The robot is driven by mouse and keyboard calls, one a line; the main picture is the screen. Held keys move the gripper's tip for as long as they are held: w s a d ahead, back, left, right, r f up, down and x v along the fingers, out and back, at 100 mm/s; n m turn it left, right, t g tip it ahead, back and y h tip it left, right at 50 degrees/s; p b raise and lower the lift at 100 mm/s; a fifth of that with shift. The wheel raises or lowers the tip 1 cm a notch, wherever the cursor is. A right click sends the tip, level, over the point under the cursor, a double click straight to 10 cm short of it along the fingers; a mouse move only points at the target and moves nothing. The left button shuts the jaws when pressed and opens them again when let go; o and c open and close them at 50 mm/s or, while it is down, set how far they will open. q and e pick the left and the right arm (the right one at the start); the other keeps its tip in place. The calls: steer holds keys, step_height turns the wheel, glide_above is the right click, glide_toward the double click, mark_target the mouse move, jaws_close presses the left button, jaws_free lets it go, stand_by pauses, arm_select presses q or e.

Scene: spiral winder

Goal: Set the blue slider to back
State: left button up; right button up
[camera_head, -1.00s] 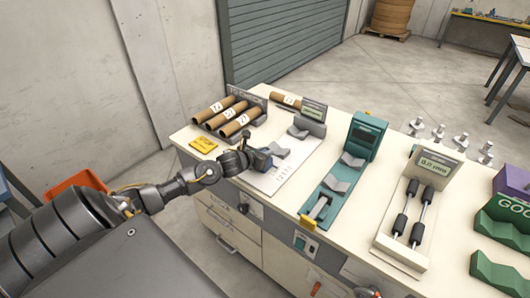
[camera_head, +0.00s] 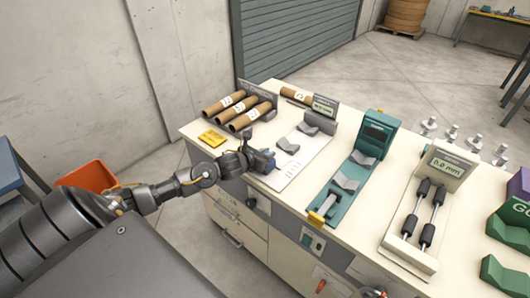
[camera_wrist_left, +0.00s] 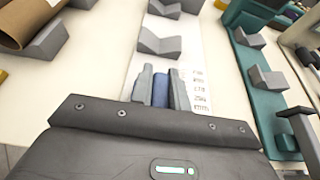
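The blue slider (camera_wrist_left: 160,90) shows between the fingertips of my left gripper (camera_wrist_left: 161,88) in the left wrist view, close against both grey fingers. In the head view the blue slider (camera_head: 264,160) is a small dark-blue piece at the front of the white scale plate (camera_head: 302,160). My left gripper (camera_head: 256,160) is at it from the left and hides part of it. Grey V-blocks (camera_wrist_left: 160,42) stand on the plate beyond the fingers. Printed marks run along the plate's right side. My right gripper is not in view.
Brown tubes (camera_head: 250,115) lie in a rack behind my left gripper, with a yellow block (camera_head: 212,139) in front. A teal fixture (camera_head: 348,182) and a gauge with a display (camera_head: 447,165) stand to the right. Open tabletop lies between them.

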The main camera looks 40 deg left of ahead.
arm_select(q)
steer(key=o, duration=0.4)
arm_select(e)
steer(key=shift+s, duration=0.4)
